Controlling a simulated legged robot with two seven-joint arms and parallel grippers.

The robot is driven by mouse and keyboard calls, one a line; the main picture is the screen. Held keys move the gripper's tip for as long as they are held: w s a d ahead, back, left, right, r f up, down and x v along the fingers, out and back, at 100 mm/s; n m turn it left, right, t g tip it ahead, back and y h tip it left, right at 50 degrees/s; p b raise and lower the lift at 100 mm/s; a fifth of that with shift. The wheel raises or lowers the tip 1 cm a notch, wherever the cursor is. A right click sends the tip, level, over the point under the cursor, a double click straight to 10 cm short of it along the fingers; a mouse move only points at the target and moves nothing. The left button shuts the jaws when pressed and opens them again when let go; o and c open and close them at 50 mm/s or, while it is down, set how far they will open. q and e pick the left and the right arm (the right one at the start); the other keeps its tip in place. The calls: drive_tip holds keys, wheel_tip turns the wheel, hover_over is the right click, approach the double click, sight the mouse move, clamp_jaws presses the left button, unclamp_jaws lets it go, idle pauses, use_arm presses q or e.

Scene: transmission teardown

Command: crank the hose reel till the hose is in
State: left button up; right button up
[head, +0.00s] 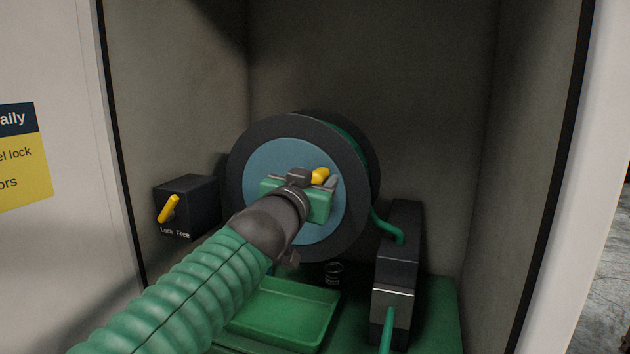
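The hose reel (252,155) has a dark rim and a blue face and stands in the cabinet, with a little green hose (345,137) wound at its far side. A yellow crank handle (320,175) shows in front of the blue face. My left gripper (322,182) is at the handle, with a grey finger close beside it. My wrist hides much of the crank and the contact, so I cannot tell whether the fingers are closed on it. The hose runs down from the reel to a dark guide block (398,258) and comes out below its front. My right gripper is out of view.
A black lock box (190,192) with a yellow lever (168,208) and "Lock" and "Free" marks is on the left wall. A green tray (285,312) lies below the reel. The cabinet walls close in on both sides.

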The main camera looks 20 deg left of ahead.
use_arm(q)
drive_tip(key=shift+s+d, duration=0.1)
drive_tip(key=shift+s, duration=0.05)
drive_tip(key=c, duration=0.5)
clamp_jaws()
idle(0.5)
